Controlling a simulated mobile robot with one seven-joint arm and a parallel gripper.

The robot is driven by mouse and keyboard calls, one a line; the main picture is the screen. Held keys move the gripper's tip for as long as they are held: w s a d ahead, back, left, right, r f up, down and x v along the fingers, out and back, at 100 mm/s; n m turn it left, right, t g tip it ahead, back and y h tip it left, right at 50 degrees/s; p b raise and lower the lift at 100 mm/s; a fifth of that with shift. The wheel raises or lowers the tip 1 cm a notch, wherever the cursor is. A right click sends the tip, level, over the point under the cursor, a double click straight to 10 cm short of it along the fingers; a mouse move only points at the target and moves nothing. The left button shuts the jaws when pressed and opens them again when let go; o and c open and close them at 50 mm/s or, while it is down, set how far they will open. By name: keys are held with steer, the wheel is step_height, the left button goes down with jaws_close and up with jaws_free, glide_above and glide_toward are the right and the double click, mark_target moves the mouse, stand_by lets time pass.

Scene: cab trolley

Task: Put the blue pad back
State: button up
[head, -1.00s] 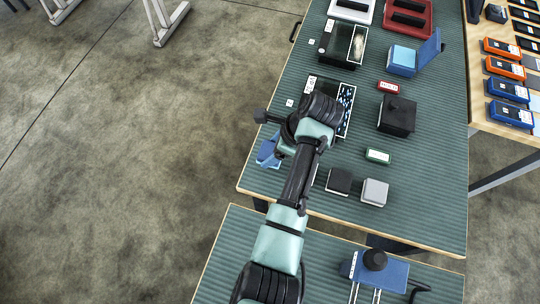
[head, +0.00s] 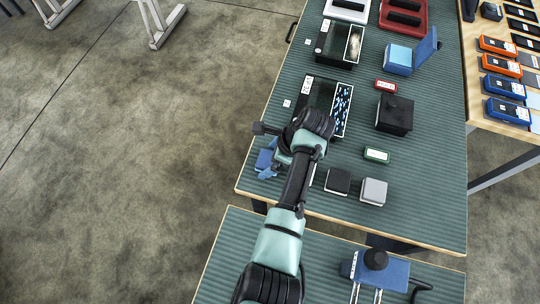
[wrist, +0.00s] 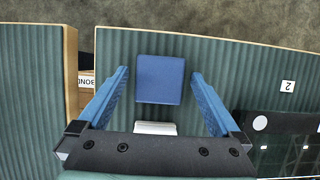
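In the wrist view a square blue pad (wrist: 160,80) lies on the green ribbed table top. My gripper (wrist: 159,72) is open, with one blue finger on each side of the pad and a visible gap on both sides. In the head view my gripper (head: 268,160) is at the table's left edge, and the pad cannot be told apart from the blue fingers there. A dark pad (head: 338,181) and a grey pad (head: 373,191) sit to the right. A white block (wrist: 155,128) shows just below the blue pad in the wrist view.
A black tray (head: 345,122) with blue pieces lies beyond my wrist. A black box (head: 395,114), a green-rimmed label block (head: 376,155) and an open blue case (head: 398,60) stand right. A lower table with a blue fixture (head: 375,269) is in front.

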steer(key=shift+r, duration=0.1)
steer(key=p+v, duration=0.1)
steer(key=v, duration=1.1)
steer(key=w+d+r+n+t+h, duration=0.1)
steer(key=w+r+n+t+h, duration=0.2)
steer(key=r, duration=0.6)
steer(key=w+d+r+n+t, duration=0.1)
steer(key=w+r+n+t, duration=0.2)
steer(key=w+r+t, duration=0.45)
steer(key=w+d+r+n+t+h, duration=0.1)
steer(key=w+r+n+h, duration=0.15)
steer(key=r, duration=0.75)
steer(key=s+a+r+n+t, duration=0.1)
steer(key=s+r+n+t, duration=0.15)
steer(key=r, duration=0.55)
steer(key=s+a+r+n+t, duration=0.2)
steer(key=r+n+t, duration=0.1)
steer(key=r, duration=0.5)
steer(key=s+a+r+n+t, duration=0.1)
steer(key=s+r+n+t, duration=0.15)
steer(key=r, duration=0.45)
steer(key=s+a+r+n+t, duration=0.2)
steer(key=s+r+t, duration=0.1)
steer(key=s+r, duration=0.3)
steer(key=s+a+r+n+t+y, duration=0.1)
steer(key=s+a+r+n+t, duration=0.1)
steer(key=s+r, duration=0.3)
steer(key=shift+s+r+n+t, duration=0.4)
steer(key=shift+r+n+t, duration=0.15)
steer(key=shift+t, duration=0.2)
